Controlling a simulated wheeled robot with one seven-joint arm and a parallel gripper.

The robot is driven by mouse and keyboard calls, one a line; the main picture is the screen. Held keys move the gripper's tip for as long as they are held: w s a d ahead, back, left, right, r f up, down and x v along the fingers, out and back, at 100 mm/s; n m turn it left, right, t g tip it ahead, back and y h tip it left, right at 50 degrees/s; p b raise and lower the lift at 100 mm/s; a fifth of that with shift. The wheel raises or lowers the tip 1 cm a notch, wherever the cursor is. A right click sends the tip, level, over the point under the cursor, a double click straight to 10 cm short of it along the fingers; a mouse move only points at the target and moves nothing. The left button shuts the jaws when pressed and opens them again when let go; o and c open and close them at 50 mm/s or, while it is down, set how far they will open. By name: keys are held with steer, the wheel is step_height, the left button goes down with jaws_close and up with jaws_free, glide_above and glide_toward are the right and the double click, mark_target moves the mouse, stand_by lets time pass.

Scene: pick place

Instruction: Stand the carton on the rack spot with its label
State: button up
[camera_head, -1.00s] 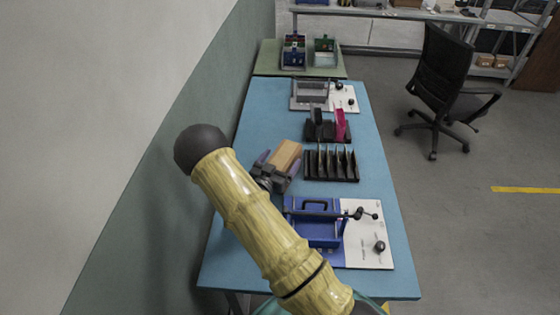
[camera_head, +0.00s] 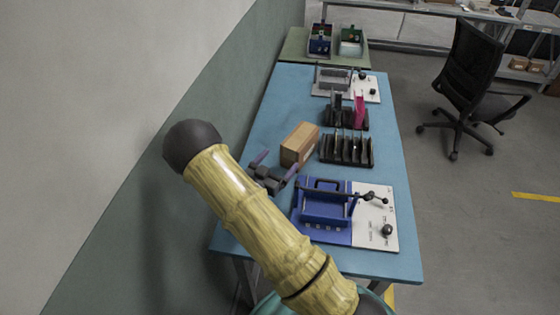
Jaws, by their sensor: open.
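The carton (camera_head: 300,145) is a plain brown box on the blue table, left of a black slotted rack (camera_head: 346,150). I cannot make out a label on it. My gripper (camera_head: 276,165) is open and empty, with its two purple-tipped fingers pointing at the near end of the carton. It appears apart from the carton, a small gap short of it. A second black rack (camera_head: 347,118) farther back holds an upright pink item (camera_head: 360,110). I cannot tell which spot carries the label.
A grey fixture (camera_head: 333,78) stands farther back. Bins (camera_head: 320,40) are on a green table beyond. A wall runs along the left; a black chair (camera_head: 470,90) stands right.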

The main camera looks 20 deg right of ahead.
steer(key=shift+w+y, duration=0.15)
steer(key=shift+y, duration=0.15)
steer(key=s+a+r+n+g+y, duration=0.4)
steer(key=s+r+n+g+y, duration=0.15)
steer(key=y, duration=0.65)
steer(key=s+d+r+n+g, duration=0.1)
steer(key=s+r+n+g, duration=0.1)
steer(key=s, duration=0.6)
steer(key=s+d+r+n+g+y, duration=0.1)
steer(key=s+r+n+g, duration=0.1)
steer(key=s, duration=0.6)
steer(key=shift+s+r, duration=0.3)
steer(key=shift+r, duration=0.3)
steer(key=shift+o, duration=0.4)
